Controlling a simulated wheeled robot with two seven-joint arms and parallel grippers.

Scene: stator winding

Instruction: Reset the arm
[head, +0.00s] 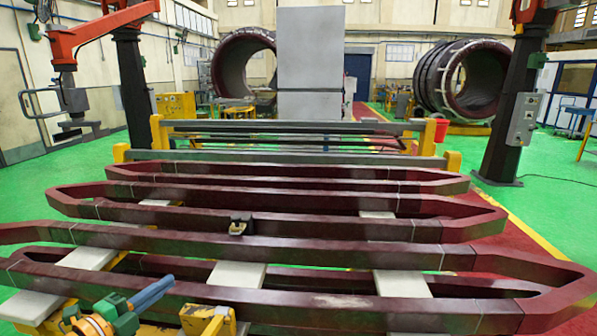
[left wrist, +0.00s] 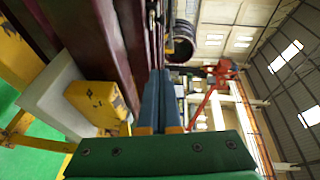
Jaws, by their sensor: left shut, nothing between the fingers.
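My left gripper (head: 168,283) is at the lower left of the head view, with blue fingers and a green body. It is just above the near edge of the dark red coil bars (head: 260,240), with no visible hold on them. In the left wrist view the two blue fingers (left wrist: 157,75) lie side by side, shut and empty, in front of the green gripper body (left wrist: 165,152). Dark red bars (left wrist: 85,35) run along the left of that view. My right gripper is not in view.
White pads (head: 236,274) on yellow supports (head: 205,321) carry the bars. A red crane arm (head: 95,30) hangs at upper left. The green floor (head: 560,190) at right is mostly clear.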

